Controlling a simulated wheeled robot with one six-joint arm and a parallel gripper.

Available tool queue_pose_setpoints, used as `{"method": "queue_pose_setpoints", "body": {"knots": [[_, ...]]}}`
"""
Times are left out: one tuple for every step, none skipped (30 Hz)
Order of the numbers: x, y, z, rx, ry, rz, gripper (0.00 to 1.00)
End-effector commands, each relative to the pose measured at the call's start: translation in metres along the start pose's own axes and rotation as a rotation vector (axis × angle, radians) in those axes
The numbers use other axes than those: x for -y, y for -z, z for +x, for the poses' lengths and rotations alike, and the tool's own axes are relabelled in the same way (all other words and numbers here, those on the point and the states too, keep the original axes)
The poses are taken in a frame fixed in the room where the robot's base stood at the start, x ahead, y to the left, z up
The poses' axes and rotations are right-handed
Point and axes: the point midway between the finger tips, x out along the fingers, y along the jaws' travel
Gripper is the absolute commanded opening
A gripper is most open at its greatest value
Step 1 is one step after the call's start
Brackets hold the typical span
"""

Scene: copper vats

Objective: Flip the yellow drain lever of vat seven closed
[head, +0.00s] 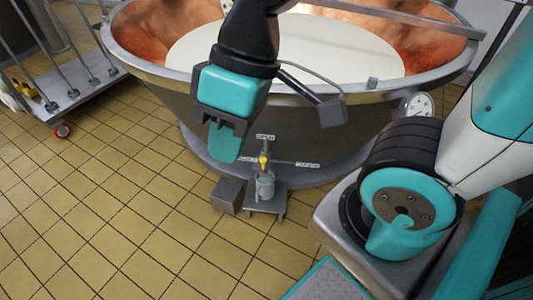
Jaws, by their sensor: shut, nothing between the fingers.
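The copper vat (180,110) holds a white liquid, with its grey steel side facing me. Low on its front is a drain valve (265,187) with a small yellow lever (263,162). My gripper (224,148) hangs in front of the vat wall, up and left of the lever in the picture, pointing down. Its teal fingers are shut and empty, and apart from the lever in the picture. No number shows on the vat.
A grey metal box (228,195) stands just left of the valve. A round gauge (418,105) is on the vat's right side. A wheeled cart (75,97) with upright bars stands at the left. The yellow tiled floor (130,220) in front is clear.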

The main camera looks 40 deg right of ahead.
Motion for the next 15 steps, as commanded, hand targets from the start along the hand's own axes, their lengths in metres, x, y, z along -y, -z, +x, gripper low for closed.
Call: {"method": "queue_pose_setpoints", "body": {"knots": [[0.000,0.000,0.000,0.000,0.000,0.000,0.00],[0.000,0.000,0.000,0.000,0.000,-0.001,0.00],[0.000,0.000,0.000,0.000,0.000,0.000,0.00],[0.000,0.000,0.000,0.000,0.000,-0.001,0.00],[0.000,0.000,0.000,0.000,0.000,-0.001,0.00],[0.000,0.000,0.000,0.000,0.000,0.000,0.00],[0.000,0.000,0.000,0.000,0.000,0.000,0.00],[0.000,0.000,0.000,0.000,0.000,0.001,0.00],[-0.002,0.001,0.002,0.001,-0.004,0.008,0.00],[-0.005,0.003,0.004,0.003,-0.009,0.019,0.00],[-0.010,0.006,0.008,0.006,-0.017,0.036,0.00],[-0.020,0.011,0.015,0.011,-0.033,0.068,0.00],[-0.030,0.016,0.021,0.016,-0.051,0.101,0.00],[-0.042,0.022,0.029,0.023,-0.072,0.142,0.00],[-0.060,0.031,0.042,0.031,-0.108,0.206,0.00]]}}
